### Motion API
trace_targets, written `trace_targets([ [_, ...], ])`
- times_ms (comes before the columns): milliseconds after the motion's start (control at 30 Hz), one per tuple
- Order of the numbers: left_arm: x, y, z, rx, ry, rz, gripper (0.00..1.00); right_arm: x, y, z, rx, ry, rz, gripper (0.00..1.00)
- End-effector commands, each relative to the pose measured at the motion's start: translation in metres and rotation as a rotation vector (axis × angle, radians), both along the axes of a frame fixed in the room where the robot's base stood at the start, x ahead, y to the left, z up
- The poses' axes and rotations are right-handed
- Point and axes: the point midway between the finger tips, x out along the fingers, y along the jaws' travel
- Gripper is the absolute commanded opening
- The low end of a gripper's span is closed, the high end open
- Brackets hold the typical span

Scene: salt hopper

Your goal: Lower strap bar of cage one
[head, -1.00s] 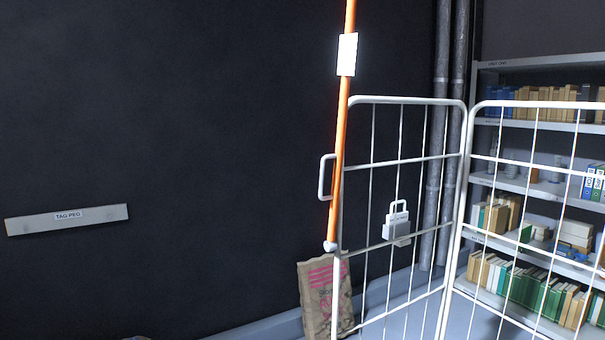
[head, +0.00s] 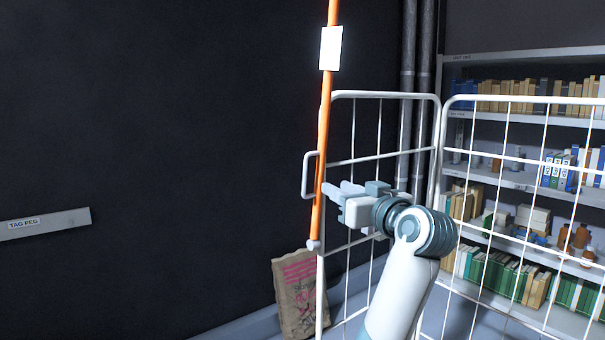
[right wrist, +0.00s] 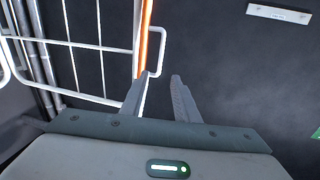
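The orange strap bar (head: 325,140) stands nearly upright at the left edge of the white cage door (head: 385,96). It carries a white label (head: 331,48) and has a pale end at its foot. My right gripper (head: 340,190) is just right of the bar's lower part in the head view, fingers pointing at it. In the right wrist view the gripper (right wrist: 158,78) is open with nothing held. The bar (right wrist: 144,45) runs down beyond the fingertips, close to the left finger. I cannot tell whether they touch. My left gripper is out of view.
A white loop handle (head: 306,176) sticks out left of the bar. A paper sack (head: 298,295) leans below it. Shelves of books (head: 520,135) stand behind the cage at the right. A tag-peg plate (head: 45,224) is on the dark wall, which is otherwise bare.

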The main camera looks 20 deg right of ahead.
Motion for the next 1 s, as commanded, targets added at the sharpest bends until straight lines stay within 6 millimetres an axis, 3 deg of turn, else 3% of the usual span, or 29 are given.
trace_targets([
  [367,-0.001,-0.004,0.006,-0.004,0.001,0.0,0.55,0.015,0.003,0.001,0.001,0.003,0.002,0.28],
  [1000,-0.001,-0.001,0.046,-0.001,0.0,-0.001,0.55,0.118,0.019,0.002,0.002,0.003,0.003,0.28],
])
